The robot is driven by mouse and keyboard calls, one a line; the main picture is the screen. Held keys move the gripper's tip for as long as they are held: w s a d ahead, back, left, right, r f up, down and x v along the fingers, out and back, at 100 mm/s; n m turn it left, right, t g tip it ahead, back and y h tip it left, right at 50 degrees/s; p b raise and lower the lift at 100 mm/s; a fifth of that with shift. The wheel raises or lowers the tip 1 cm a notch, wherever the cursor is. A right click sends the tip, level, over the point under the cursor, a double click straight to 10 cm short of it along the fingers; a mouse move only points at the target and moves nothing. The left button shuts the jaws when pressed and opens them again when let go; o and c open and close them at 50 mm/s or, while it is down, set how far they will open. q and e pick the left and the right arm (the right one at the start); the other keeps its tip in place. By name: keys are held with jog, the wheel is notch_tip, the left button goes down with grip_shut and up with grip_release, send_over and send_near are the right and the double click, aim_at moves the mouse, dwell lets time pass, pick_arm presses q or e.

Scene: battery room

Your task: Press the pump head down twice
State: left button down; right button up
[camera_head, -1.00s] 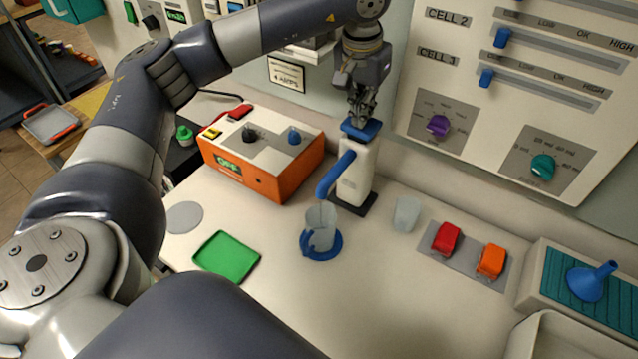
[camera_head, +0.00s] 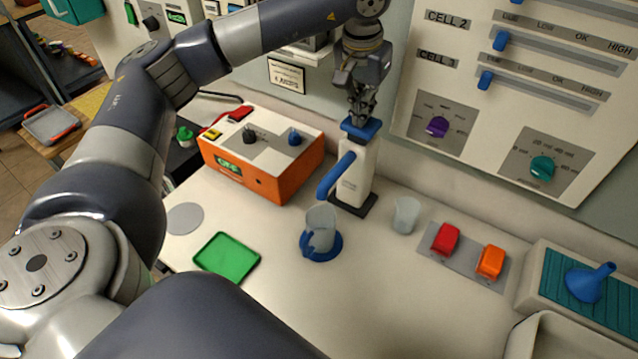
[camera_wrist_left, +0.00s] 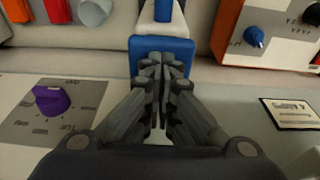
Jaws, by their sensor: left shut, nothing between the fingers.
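The white pump bottle (camera_head: 353,178) stands upright on a dark base, with a blue pump head (camera_head: 360,129) on top and a blue spout (camera_head: 334,176) pointing toward the cup. My left gripper (camera_head: 362,115) is shut and empty, pointing down with its fingertips right at the top of the pump head; I cannot tell whether they touch. In the left wrist view the closed fingertips (camera_wrist_left: 162,68) overlap the blue pump head (camera_wrist_left: 162,47). A clear cup (camera_head: 320,222) stands on a blue round coaster (camera_head: 322,252) below the spout. My right gripper is not in view.
An orange power box (camera_head: 264,186) stands left of the pump. A second clear cup (camera_head: 405,214) and a plate with red and orange switches (camera_head: 461,261) stand to the right. A green tray (camera_head: 227,258) lies in front. The wall panel (camera_head: 480,130) rises close behind.

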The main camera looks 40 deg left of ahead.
pick_arm(q)
jog(key=shift+r+p, duration=1.05)
jog(key=shift+r, duration=0.75)
notch_tip(320, 180, up, 6)
jog(key=p, duration=0.4)
